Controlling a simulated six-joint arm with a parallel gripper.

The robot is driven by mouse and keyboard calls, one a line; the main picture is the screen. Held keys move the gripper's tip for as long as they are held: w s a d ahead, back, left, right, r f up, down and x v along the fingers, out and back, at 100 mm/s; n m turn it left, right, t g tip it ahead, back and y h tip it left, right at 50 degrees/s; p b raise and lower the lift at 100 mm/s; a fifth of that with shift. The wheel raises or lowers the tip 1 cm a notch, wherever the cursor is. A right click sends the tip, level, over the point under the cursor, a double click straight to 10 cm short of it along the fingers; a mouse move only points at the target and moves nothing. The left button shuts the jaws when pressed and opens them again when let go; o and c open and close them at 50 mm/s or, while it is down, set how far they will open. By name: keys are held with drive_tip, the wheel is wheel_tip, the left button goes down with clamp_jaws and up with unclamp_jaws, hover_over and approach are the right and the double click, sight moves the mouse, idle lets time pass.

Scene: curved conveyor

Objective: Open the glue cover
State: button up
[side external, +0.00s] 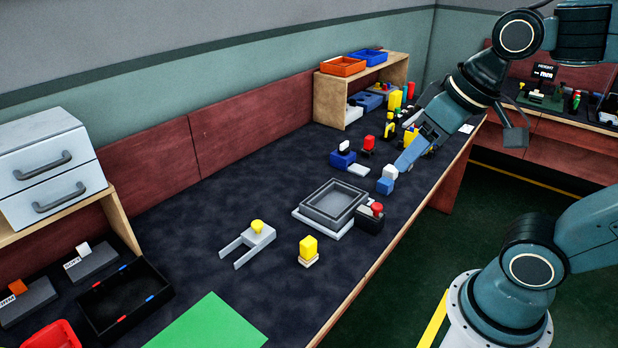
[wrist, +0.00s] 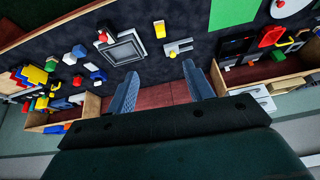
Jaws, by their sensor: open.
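No part is clearly marked as a glue cover, so I cannot tell which thing it is. A small blue block with a white top (side external: 387,181) stands on the dark table behind the grey tray. My gripper (side external: 404,160) appears close above or behind it; I cannot tell whether they touch.
A grey square tray (side external: 312,212) with a red-knobbed black block (side external: 370,217) sits mid-table. A grey fork piece (side external: 246,243) and a yellow block (side external: 308,248) lie nearer. A wooden shelf (side external: 324,100) stands behind. The front left holds a green sheet (side external: 212,325) and black bin (side external: 124,300).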

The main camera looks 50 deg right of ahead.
drive_tip(key=w+r+m+g, duration=0.1)
drive_tip(key=w+r+m, duration=0.1)
drive_tip(key=w, duration=0.9)
drive_tip(key=m+g, duration=0.4)
drive_tip(key=m, duration=0.2)
hover_over(257, 223)
wheel_tip(257, 223, down, 22)
drive_tip(key=shift+f, duration=0.1)
wheel_tip(257, 223, down, 14)
drive_tip(key=shift+r, duration=0.15)
